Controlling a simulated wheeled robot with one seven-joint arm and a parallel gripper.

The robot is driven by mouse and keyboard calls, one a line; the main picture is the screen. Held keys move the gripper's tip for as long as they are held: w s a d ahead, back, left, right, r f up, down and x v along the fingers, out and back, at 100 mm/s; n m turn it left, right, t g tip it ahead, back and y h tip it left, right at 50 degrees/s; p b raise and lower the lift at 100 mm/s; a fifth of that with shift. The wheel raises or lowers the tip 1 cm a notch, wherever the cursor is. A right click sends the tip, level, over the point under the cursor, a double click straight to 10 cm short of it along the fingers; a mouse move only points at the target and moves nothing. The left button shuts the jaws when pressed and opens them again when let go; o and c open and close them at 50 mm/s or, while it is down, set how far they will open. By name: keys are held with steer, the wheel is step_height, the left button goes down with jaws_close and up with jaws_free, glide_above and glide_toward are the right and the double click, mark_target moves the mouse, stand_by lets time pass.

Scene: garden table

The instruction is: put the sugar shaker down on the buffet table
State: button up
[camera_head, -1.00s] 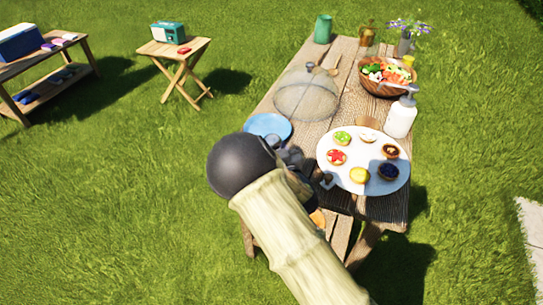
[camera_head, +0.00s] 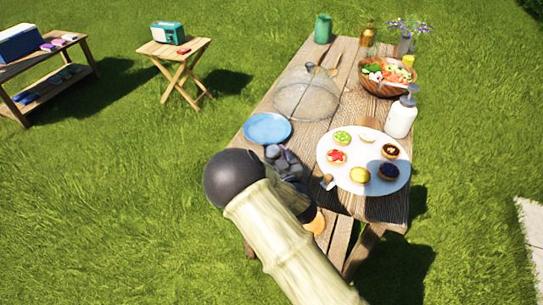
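The wooden table (camera_head: 352,112), the likely buffet table, runs from the middle to the top right. My arm reaches up from the bottom, and its round dark joint hides part of the table's near left edge. My gripper (camera_head: 284,162) is a dark grey shape over or at the near left part of the table, just below the blue plate. Its fingertips are not clear, and I cannot see whether it holds anything. I cannot make out a sugar shaker for certain; it may be hidden behind the gripper or arm.
A blue plate (camera_head: 268,128), a mesh dome (camera_head: 307,95), a white platter of tarts (camera_head: 350,178), a white pump bottle (camera_head: 401,118) and a salad bowl (camera_head: 385,84) stand on the table. A small brown-handled item (camera_head: 327,181) lies beside the platter. Bare planks show between dome and bottle.

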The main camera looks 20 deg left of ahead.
steer(key=shift+r, duration=0.15)
steer(key=v, duration=1.2)
steer(key=shift+b, duration=0.45)
